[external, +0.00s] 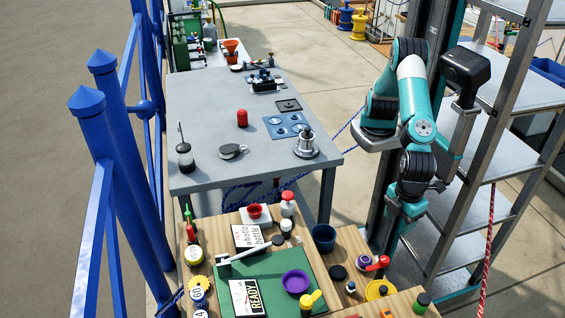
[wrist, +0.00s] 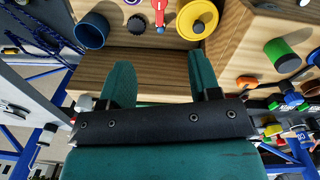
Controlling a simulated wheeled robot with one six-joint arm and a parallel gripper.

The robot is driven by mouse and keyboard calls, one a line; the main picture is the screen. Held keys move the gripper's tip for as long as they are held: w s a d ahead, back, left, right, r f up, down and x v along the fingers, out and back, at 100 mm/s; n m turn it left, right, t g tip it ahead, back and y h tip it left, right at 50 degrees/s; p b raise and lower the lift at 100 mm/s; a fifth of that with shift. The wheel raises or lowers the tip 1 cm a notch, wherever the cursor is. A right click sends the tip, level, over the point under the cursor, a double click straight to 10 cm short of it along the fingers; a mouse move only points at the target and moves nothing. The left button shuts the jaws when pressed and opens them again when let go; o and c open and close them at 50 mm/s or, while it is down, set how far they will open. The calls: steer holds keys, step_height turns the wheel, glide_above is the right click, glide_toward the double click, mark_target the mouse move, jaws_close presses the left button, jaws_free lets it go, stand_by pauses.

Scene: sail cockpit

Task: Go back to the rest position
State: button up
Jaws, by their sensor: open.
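My gripper (external: 393,235) hangs at the end of my folded teal and black arm in the external view, right of the wooden console. In the wrist view my gripper (wrist: 161,78) shows two dark green fingers spread wide apart. Only wood shows between the fingers, and they hold nothing. The fingers look apart from the blue cup (wrist: 91,30), the yellow round piece (wrist: 197,18) and the green cylinder (wrist: 282,53) beyond them.
The wooden console (external: 213,232) carries a green mat, a purple bowl (external: 296,281), a white lever and several knobs. A grey table (external: 205,100) stands behind it. A metal shelf rack (external: 500,140) stands close to the right of my arm. Blue railings (external: 112,170) line the left.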

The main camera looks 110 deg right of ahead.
steer(key=shift+d, duration=0.1)
steer(key=w+d+r+n+p, duration=0.1)
steer(key=w+d+r, duration=0.15)
steer(key=d, duration=0.25)
steer(key=w+d+r+y+p, duration=0.1)
steer(key=d+r, duration=0.2)
steer(key=d, duration=0.2)
steer(key=w+d+r+n+p, duration=0.1)
steer(key=w+d+r, duration=0.15)
steer(key=d, duration=0.25)
steer(key=s+d+r+n+y+p, duration=0.1)
steer(key=s+d, duration=0.3)
steer(key=d, duration=0.4)
steer(key=s+d+r+n+y+p, duration=0.1)
steer(key=s+d+r, duration=0.3)
steer(key=d, duration=0.4)
steer(key=shift+n+y+p, duration=0.3)
steer(key=shift+y+p, duration=0.05)
steer(key=shift+y, duration=0.45)
